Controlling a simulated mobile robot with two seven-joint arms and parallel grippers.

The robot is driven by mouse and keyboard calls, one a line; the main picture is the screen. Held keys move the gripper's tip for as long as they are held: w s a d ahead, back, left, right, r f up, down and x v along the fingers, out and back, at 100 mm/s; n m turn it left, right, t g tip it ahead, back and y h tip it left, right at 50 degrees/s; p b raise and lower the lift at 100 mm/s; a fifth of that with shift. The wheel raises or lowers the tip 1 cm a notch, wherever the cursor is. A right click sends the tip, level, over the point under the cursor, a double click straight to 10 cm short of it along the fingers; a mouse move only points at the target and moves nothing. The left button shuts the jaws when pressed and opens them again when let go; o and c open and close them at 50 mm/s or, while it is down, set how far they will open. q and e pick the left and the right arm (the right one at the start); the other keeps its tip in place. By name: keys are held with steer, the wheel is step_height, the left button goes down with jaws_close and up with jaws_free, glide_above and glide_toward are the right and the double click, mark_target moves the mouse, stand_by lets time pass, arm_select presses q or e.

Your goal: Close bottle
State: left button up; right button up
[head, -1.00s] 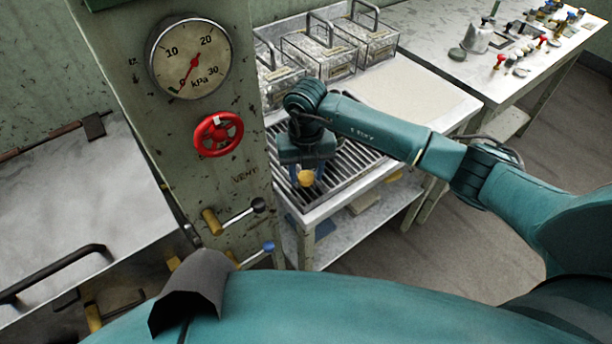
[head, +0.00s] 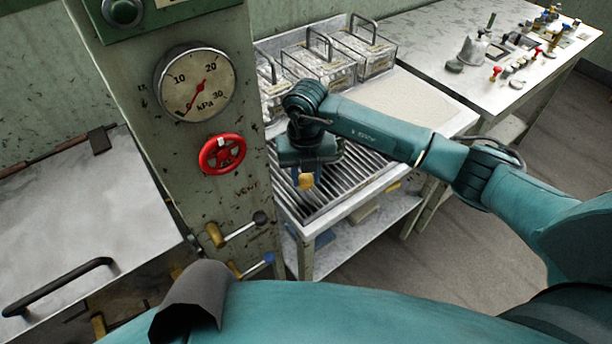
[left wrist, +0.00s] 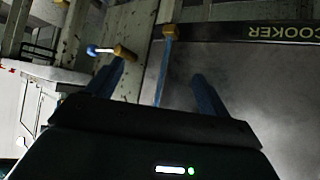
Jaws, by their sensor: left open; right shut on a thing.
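My right gripper (head: 307,174) hangs over the slatted drain rack of the middle bench in the head view. Its blue fingers are shut on a small yellow-orange piece (head: 306,181). The piece looks like a cap or knob, but it is too small to be sure. I cannot make out a bottle in either view.
A green post holds a pressure gauge (head: 196,84), a red handwheel (head: 221,154) and lever valves (head: 238,229). Lidded glass boxes (head: 365,52) stand behind the slatted rack (head: 345,185). A metal can (head: 474,48) and small coloured knobs stand on the far bench. A blue-tipped lever (left wrist: 104,50) is near my left fingers.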

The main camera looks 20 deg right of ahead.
steer(key=s+d, duration=0.3)
steer(key=s, duration=0.5)
steer(key=s+d, duration=0.3)
steer(key=s, duration=0.6)
steer(key=shift+b, duration=0.35)
